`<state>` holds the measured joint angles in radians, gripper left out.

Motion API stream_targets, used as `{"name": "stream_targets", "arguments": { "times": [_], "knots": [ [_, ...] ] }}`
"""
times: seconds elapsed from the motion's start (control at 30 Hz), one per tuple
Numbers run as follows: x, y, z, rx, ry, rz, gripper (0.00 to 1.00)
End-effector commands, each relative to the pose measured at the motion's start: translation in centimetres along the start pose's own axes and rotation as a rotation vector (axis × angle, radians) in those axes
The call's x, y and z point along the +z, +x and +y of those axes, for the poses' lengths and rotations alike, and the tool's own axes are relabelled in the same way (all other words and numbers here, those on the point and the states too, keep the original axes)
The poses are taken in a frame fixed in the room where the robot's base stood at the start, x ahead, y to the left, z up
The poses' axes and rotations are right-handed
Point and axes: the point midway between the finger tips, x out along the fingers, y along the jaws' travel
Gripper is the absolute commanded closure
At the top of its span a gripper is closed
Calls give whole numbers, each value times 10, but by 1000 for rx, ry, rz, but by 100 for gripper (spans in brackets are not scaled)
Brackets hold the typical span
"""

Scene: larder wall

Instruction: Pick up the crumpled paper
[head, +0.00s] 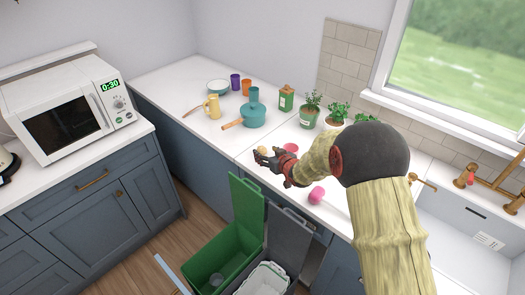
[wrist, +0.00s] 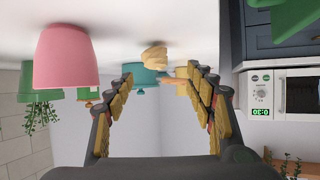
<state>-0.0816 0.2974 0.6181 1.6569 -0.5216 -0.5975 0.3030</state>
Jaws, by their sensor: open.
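The crumpled paper (wrist: 153,55) is a small beige crumpled lump on the white counter. In the wrist view, which is upside down, it shows ahead of my gripper (wrist: 161,76), between the fingertips and slightly to the counter side. In the head view the paper (head: 263,149) is a small pale yellow spot just beyond my gripper (head: 261,158). My gripper is low over the counter, its fingers spread and empty. The gap between fingertips and paper is hard to judge.
A pink cup (wrist: 66,57) stands close beside my gripper. A teal pot (head: 252,115), yellow mug (head: 212,107) and potted plants (head: 309,115) stand farther back. A pink object (head: 316,195) lies nearer the sink. An open green bin (head: 222,255) stands below the counter.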

Motion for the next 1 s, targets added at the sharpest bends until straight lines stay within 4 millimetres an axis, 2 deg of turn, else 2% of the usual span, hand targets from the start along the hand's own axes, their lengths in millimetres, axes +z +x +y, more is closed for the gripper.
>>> {"name": "stream_targets", "arguments": {
  "times": [0.33,0.5,0.77,1.0],
  "knots": [
    [12,42,7,1,1,-2,45],
    [10,59,7,1,0,-1,45],
    [9,62,7,1,0,-2,45],
    [9,62,7,1,0,-2,58]
  ]
}}
